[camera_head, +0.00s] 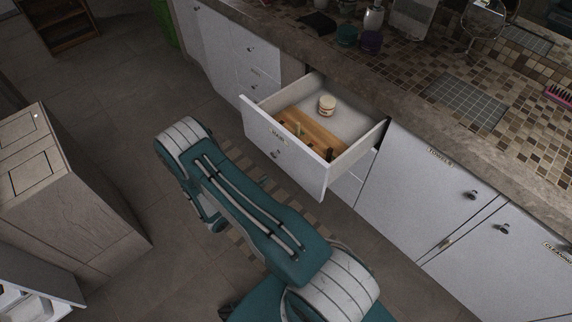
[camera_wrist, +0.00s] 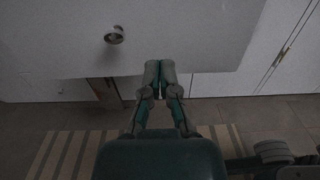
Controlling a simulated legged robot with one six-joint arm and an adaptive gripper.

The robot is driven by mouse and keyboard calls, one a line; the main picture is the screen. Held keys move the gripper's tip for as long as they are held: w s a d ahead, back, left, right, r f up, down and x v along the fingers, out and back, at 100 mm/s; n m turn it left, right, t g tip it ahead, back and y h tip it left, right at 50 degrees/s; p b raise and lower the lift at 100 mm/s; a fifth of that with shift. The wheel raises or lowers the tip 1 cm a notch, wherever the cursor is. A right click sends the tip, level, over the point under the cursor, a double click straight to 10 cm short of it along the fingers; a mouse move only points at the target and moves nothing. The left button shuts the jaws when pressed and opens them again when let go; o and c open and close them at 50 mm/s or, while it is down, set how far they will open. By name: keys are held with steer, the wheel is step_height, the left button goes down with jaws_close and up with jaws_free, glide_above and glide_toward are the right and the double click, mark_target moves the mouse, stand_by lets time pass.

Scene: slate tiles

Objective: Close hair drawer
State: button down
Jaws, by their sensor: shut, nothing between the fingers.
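The hair drawer (camera_head: 285,151) is pulled well out from the white cabinet under the counter. Its white front carries a small label and a round knob, and inside lie a wooden organizer (camera_head: 312,130) and a small white jar (camera_head: 327,105). In the wrist view the drawer front (camera_wrist: 190,45) fills the upper part, with its knob (camera_wrist: 114,35) left of my gripper. My gripper (camera_wrist: 160,66) is shut and empty, its tips near the lower edge of the drawer front; I cannot tell whether they touch it. In the head view my arm hides the gripper.
The counter (camera_head: 440,150) above holds a mirror (camera_head: 487,22), dark jars (camera_head: 346,35) and a pink comb (camera_head: 558,94). Shut cabinet doors (camera_head: 420,190) lie to the right. A wooden cabinet (camera_head: 70,200) stands at left. A striped rug (camera_wrist: 75,150) lies on the tiled floor below.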

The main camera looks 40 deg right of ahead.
mark_target(291, 161)
steer(key=d, duration=0.9)
steer(key=shift+w+d, duration=0.35)
steer(key=shift+d, duration=0.1)
